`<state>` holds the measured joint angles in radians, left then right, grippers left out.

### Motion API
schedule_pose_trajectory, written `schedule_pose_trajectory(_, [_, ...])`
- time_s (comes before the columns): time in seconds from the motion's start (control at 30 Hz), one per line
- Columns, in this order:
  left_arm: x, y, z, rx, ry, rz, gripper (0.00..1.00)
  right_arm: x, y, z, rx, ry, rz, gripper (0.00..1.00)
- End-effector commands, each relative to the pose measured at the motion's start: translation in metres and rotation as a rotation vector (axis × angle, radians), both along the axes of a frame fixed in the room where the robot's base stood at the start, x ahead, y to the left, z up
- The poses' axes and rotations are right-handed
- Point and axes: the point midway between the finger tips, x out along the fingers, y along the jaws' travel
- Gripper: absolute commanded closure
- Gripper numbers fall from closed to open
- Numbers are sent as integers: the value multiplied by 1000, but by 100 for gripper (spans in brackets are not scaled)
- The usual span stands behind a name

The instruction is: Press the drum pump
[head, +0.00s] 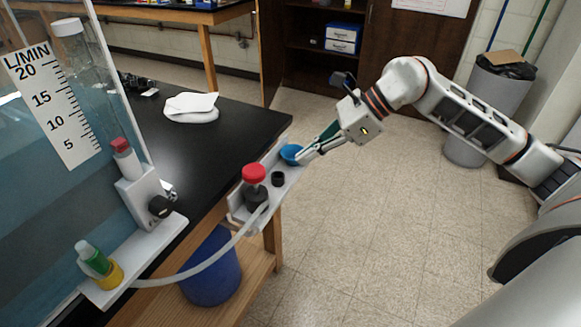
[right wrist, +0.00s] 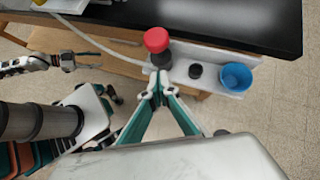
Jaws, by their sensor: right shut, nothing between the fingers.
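The drum pump has a red round cap (head: 254,173) on a black body (head: 257,194). It stands at the left end of a narrow white shelf (head: 285,185) at the table's corner. In the right wrist view the red cap (right wrist: 156,40) is just beyond my fingertips. My right gripper (head: 301,158) is shut and empty. In the head view its tips are by the blue cup (head: 291,153), to the right of the pump. In the right wrist view the gripper (right wrist: 160,88) points toward the pump's black base, and contact cannot be told.
A small black cap (head: 278,179) sits on the shelf between pump and blue cup. A pale hose (head: 205,257) runs left from the pump to a flow-meter stand (head: 142,200). A blue bucket (head: 212,270) is below. Open floor (head: 370,220) lies to the right.

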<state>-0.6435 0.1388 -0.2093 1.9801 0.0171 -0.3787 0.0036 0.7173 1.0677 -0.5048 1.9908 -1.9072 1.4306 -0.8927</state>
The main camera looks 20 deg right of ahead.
Motion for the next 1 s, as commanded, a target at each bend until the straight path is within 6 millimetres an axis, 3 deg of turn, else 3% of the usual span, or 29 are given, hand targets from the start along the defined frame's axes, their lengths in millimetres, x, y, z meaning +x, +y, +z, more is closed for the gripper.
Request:
schedule_pose_trajectory(0.3, [4,2,4,3,-12,0,60,-10,-20,23,0,-1,1,100])
schedule_pose_trajectory(1.0, [5,2,5,4,-13,1,60,-10,-21,23,1,-1,1,100])
